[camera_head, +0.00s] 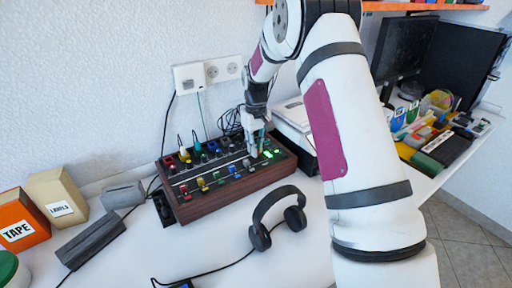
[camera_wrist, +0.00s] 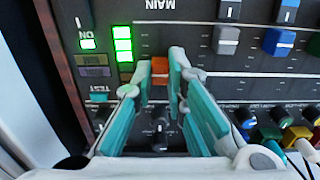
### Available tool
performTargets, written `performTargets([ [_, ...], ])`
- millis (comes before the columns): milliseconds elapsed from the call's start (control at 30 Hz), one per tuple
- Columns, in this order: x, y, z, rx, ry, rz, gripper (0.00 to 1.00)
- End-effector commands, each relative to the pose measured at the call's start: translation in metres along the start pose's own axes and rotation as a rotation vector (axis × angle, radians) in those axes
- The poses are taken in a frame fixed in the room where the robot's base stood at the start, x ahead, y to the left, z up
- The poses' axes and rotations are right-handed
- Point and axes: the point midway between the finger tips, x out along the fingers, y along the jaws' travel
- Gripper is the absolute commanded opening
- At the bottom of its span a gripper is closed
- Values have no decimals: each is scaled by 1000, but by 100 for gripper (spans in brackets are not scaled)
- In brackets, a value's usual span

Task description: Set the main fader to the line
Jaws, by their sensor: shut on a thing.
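The mixer (camera_head: 238,196) is a dark panel in a brown wooden case on the white table, seen in the head view. My gripper (camera_head: 254,148) reaches down onto its right part. In the wrist view, my gripper (camera_wrist: 160,66) has its teal-padded fingers on both sides of a small orange-red fader cap (camera_wrist: 159,67) and is shut on it. This cap is in line with the upside-down MAIN label (camera_wrist: 160,4). A pale mark (camera_wrist: 154,22) crosses the scale near the label, apart from the cap. The fingers hide part of the track.
Green level lights (camera_wrist: 123,43) and a TEST button (camera_wrist: 99,97) lie left of the fader. Grey and blue fader caps (camera_wrist: 228,40) and coloured knobs lie to the right. Headphones (camera_head: 278,215) rest in front of the mixer. Cables run behind it.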

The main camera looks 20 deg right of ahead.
Motion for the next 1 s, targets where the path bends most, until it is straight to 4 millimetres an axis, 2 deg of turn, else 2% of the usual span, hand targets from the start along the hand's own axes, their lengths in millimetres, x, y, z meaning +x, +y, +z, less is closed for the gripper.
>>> performTargets([
  [333, 0, 0, 0, 0, 1, 0, 0],
  [367, 0, 0, 0, 0, 1, 0, 20],
  [400, 0, 0, 0, 0, 1, 0, 29],
  [433, 0, 0, 0, 0, 1, 0, 33],
  [767, -2, 0, 0, 0, 1, 0, 33],
  [867, -9, 0, -1, 0, 2, 1, 33],
  [1000, -33, 0, -1, 0, 5, 2, 33],
])
